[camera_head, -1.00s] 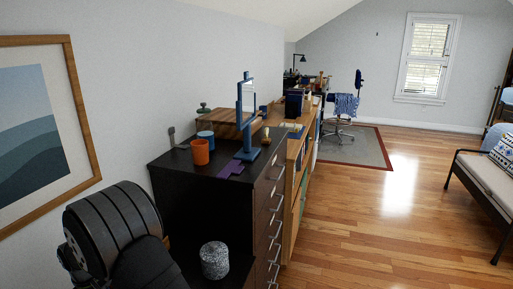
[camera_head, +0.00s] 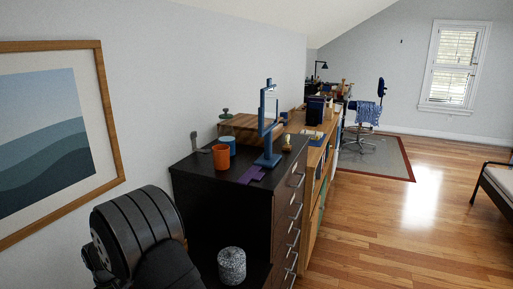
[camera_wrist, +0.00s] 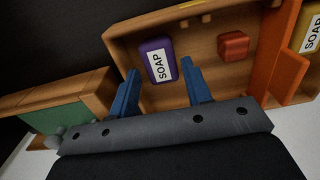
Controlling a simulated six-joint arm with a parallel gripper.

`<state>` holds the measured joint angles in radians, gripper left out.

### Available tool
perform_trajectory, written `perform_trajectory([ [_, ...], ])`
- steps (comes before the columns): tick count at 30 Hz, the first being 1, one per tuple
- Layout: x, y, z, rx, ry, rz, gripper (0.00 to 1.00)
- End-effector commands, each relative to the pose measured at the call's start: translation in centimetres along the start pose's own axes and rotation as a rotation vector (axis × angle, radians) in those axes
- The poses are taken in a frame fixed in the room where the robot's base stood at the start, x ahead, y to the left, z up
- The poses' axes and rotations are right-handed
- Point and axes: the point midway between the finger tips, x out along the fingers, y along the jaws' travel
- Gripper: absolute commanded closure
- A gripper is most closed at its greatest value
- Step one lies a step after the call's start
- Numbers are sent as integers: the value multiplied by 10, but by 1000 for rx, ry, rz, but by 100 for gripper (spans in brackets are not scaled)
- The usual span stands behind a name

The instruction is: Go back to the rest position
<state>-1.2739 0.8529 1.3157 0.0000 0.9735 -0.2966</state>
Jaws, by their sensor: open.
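My gripper (camera_wrist: 163,92) shows in the wrist view as two blue fingers spread apart with nothing between them that I can see held. Behind the fingers is an open wooden box (camera_wrist: 122,40) holding a purple soap pack (camera_wrist: 158,60) with a white label and a red block (camera_wrist: 233,45). The soap shows in the gap between the fingertips, apparently beyond them; the distance is hard to tell. In the head view my dark arm link is at the lower left, and the gripper is out of sight there.
A black dresser (camera_head: 225,182) bears an orange cup (camera_head: 221,157), a blue cup (camera_head: 228,142), a blue stand (camera_head: 267,135) and a purple piece (camera_head: 251,175). A speckled canister (camera_head: 231,266) stands lower down. A framed picture (camera_head: 110,120) hangs at left.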

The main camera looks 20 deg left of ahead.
Motion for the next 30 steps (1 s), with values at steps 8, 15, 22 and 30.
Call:
perform_trajectory([
  [8, -19, 0, -1, 0, 5, 2, 55],
  [15, -47, 25, 28, 4, 3, 1, 55],
  [22, -70, 50, 58, 4, 1, 1, 55],
  [30, -96, 74, 94, 1, 1, 0, 55],
])
